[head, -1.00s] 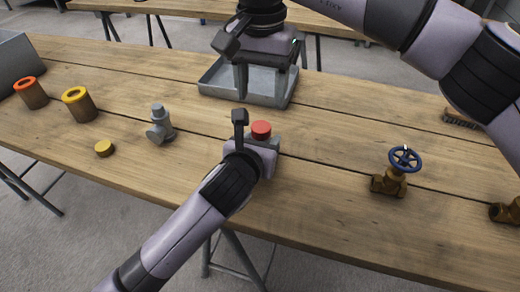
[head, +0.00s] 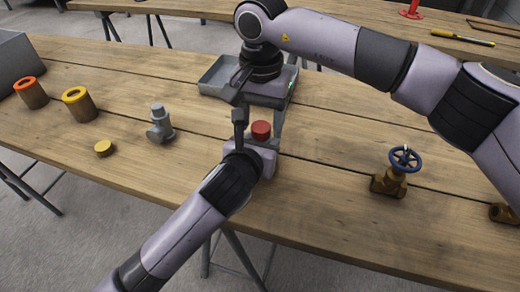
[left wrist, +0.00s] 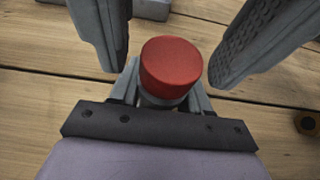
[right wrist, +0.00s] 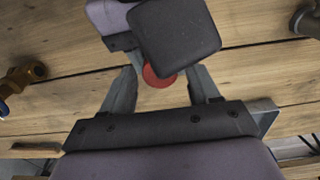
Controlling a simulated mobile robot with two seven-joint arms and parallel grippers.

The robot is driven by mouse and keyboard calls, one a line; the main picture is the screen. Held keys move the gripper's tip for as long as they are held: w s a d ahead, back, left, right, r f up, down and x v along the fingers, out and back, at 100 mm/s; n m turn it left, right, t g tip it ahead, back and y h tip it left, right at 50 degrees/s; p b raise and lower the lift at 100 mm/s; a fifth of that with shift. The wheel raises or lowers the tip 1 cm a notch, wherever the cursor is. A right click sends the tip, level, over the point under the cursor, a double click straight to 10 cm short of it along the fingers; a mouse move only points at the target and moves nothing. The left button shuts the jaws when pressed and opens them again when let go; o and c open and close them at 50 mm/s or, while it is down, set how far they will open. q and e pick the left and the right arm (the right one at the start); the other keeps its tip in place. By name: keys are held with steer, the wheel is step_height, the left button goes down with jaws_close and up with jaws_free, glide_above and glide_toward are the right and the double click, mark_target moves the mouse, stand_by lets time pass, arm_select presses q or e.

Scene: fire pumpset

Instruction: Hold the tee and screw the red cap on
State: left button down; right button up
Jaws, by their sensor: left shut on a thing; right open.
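The red cap (head: 261,129) sits on top of a grey tee, which is mostly hidden in the head view. In the left wrist view the red cap (left wrist: 171,64) is large and the tee's grey neck (left wrist: 160,100) shows just under it. My left gripper (left wrist: 163,92) is shut on the tee below the cap. My right gripper (head: 262,119) is open above, pointing down, with its fingers on either side of the cap and apart from it. In the right wrist view the red cap (right wrist: 155,78) is between the fingers, partly hidden by a black block on my left arm.
A grey tray (head: 215,76) stands behind the grippers. To the left are another grey fitting (head: 160,126), a yellow disc (head: 103,148), and yellow-ringed (head: 78,106) and orange-ringed (head: 31,93) cylinders. A brass valve with blue wheel (head: 404,160) stands right. The front middle-right wood is clear.

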steer(key=shift+f, duration=0.3)
steer(key=c, duration=1.1)
steer(key=shift+o, duration=0.2)
steer(key=m, duration=0.6)
steer(key=shift+m, duration=0.3)
steer(key=o, duration=1.2)
steer(key=shift+c, duration=0.2)
steer(key=shift+r, duration=0.1)
